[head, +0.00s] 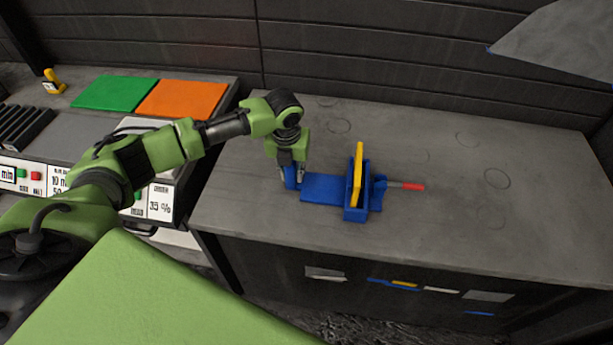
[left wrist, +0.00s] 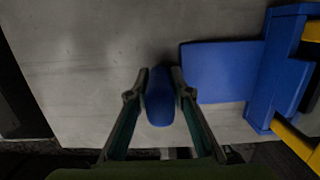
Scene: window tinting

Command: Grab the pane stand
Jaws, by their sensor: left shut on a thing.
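The blue pane stand (head: 324,188) sits on the grey worktop, with a flat blue base plate and a slotted block at its right holding a yellow pane (head: 357,176) upright. A red-tipped rod sticks out on its right side. In the left wrist view the stand's plate (left wrist: 222,72) and block are at the right. My left gripper (head: 292,178) points down at the stand's left end. It is shut on a blue upright handle (left wrist: 159,97), with one finger on each side. My right gripper is not in view.
The grey worktop (head: 460,215) is clear around the stand, apart from faint ring marks. At the left, a lower bench carries a green panel (head: 116,93), an orange panel (head: 183,98) and a small yellow object (head: 53,81). A grey sheet (head: 560,42) hangs at the upper right.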

